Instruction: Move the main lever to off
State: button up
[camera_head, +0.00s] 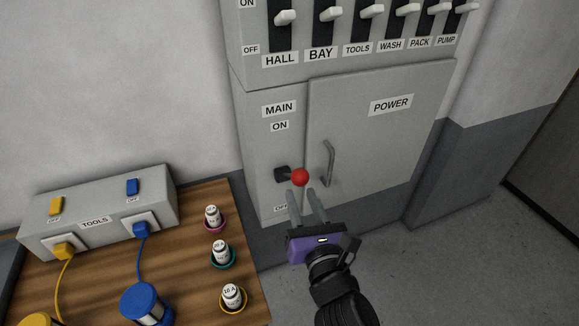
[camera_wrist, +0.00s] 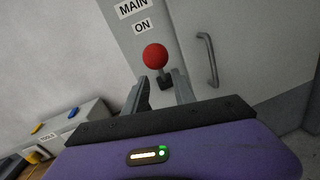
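The main lever has a red ball knob (camera_head: 299,177) on a black base, on the grey cabinet's left panel. It sits between the ON label (camera_head: 280,126) above and the OFF label (camera_head: 281,208) below, which my gripper partly covers. The knob stands out from the panel. My gripper (camera_head: 301,191) is open, its two fingers apart and pointing at the lever. In the wrist view the red knob (camera_wrist: 155,56) shows just above and between the fingertips (camera_wrist: 160,82). I see nothing gripped, and cannot tell whether a finger touches the knob.
The POWER door's handle (camera_head: 328,163) is close to the right of the knob. A row of small switches (camera_head: 372,12) runs above. A wooden table (camera_head: 195,300) at left holds a TOOLS socket box (camera_head: 100,212), several small labelled fuses and cable reels. Floor at right is clear.

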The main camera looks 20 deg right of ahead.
jog(key=w, duration=0.5)
jog(key=w+d+p, duration=0.1)
jog(key=w, duration=0.1)
jog(key=shift+w, duration=0.2)
jog(key=shift+c, duration=0.4)
grip_shut()
dwell(0.8)
